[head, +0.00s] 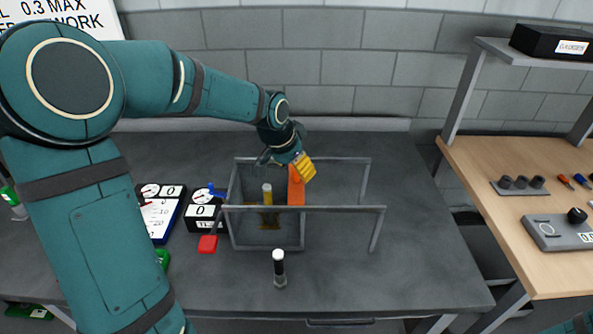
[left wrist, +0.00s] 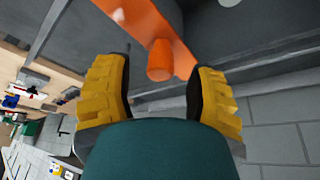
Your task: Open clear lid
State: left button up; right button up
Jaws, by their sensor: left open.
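A clear-sided box (head: 234,236) with a grey frame stands on the dark bench. Two rails extend from it to the right on legs. An upright orange strip (head: 296,193) is at its right side; the clear lid's own panel is hard to make out. In the left wrist view the orange strip (left wrist: 181,57) carries an orange knob (left wrist: 160,62). My left gripper (head: 303,170), with yellow fingers, is at the strip's top. It is open, and in the left wrist view (left wrist: 160,80) the knob shows between the fingers with gaps on both sides. My right gripper is out of view.
A yellow-topped post (head: 267,192) shows inside the box. A black-and-white cylinder (head: 279,268) stands in front, a red block (head: 208,244) at the left. Labelled boxes (head: 202,212) stand left of the frame. The bench's right part is clear; a wooden table (head: 480,190) lies beyond.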

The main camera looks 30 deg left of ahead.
pick_arm(q)
jog(key=shift+w+f, duration=0.25)
jog(key=shift+f, duration=0.4)
jog(key=shift+c, duration=0.5)
jog(key=shift+d, duration=0.1)
grip_shut()
